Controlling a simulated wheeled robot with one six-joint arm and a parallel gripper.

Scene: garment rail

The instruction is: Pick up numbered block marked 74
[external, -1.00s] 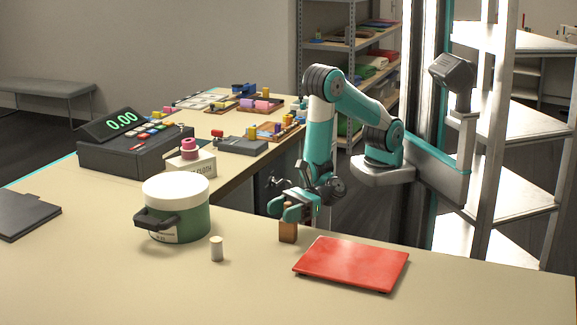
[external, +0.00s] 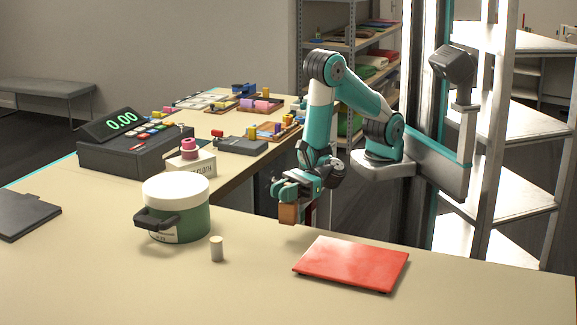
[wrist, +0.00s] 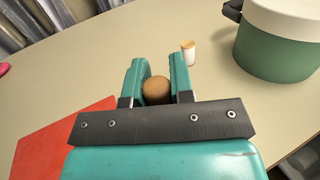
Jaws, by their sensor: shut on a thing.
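A brown wooden block (external: 288,214) is held in my gripper (external: 288,199), a little above the table near its back edge. No number can be read on it. In the wrist view, the rounded brown top of the block (wrist: 157,91) sits between the two teal fingers of my gripper (wrist: 159,78), with a finger on each side. The fingers hide its sides.
A small pale cylinder (external: 217,249) and a green pot with a white lid (external: 180,212) stand to the left. The front of the table is clear.

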